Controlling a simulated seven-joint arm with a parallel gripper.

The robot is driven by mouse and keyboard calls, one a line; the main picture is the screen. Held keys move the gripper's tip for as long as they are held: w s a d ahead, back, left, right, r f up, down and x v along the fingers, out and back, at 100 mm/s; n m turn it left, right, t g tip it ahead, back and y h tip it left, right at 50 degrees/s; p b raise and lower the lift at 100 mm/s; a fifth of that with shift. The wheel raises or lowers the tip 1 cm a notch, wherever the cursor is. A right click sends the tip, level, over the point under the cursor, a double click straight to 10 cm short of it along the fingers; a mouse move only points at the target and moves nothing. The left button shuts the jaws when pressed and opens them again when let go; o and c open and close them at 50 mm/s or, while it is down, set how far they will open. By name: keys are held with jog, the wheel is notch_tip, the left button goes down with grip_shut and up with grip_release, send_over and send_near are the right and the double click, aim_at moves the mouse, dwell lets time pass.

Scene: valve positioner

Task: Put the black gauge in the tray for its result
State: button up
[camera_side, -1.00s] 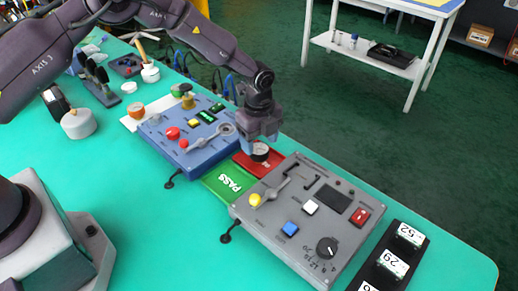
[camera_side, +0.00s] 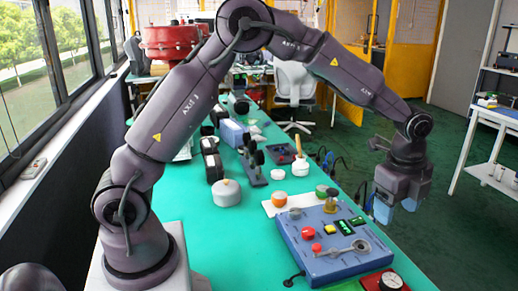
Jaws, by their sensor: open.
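The black gauge (camera_side: 391,281), with a dark rim and a pale round face, lies face up on the red tray (camera_side: 371,284) at the bottom edge of the side view. The picture's edge cuts off part of the tray, and its lettering cannot be read. My gripper (camera_side: 397,208) is open and empty. It hangs well above the gauge, apart from it, over the right edge of the bench. The green PASS tray is out of view now.
The blue valve panel (camera_side: 312,262) with a lever and knobs stands just left of the red tray. Orange and green round parts (camera_side: 278,199) sit on a white sheet behind it. A grey round weight (camera_side: 227,193) stands farther left on the green bench (camera_side: 215,245).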

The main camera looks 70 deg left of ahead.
jog(key=s+a+r+n+t, duration=0.2)
jog(key=s+a+r+n, duration=0.1)
jog(key=s+r+n, duration=0.5)
jog(key=s+a+r+n+t, duration=0.1)
jog(key=s+a+r+n, duration=0.15)
jog(key=s+r, duration=0.6)
jog(key=s+f+n+t, duration=0.1)
jog(key=s+f+n, duration=0.2)
jog(key=s+n, duration=0.3)
jog(key=s, duration=0.4)
jog(key=shift+s+a+t, duration=0.25)
jog(key=shift+a+t, duration=0.05)
jog(key=shift+a, duration=0.05)
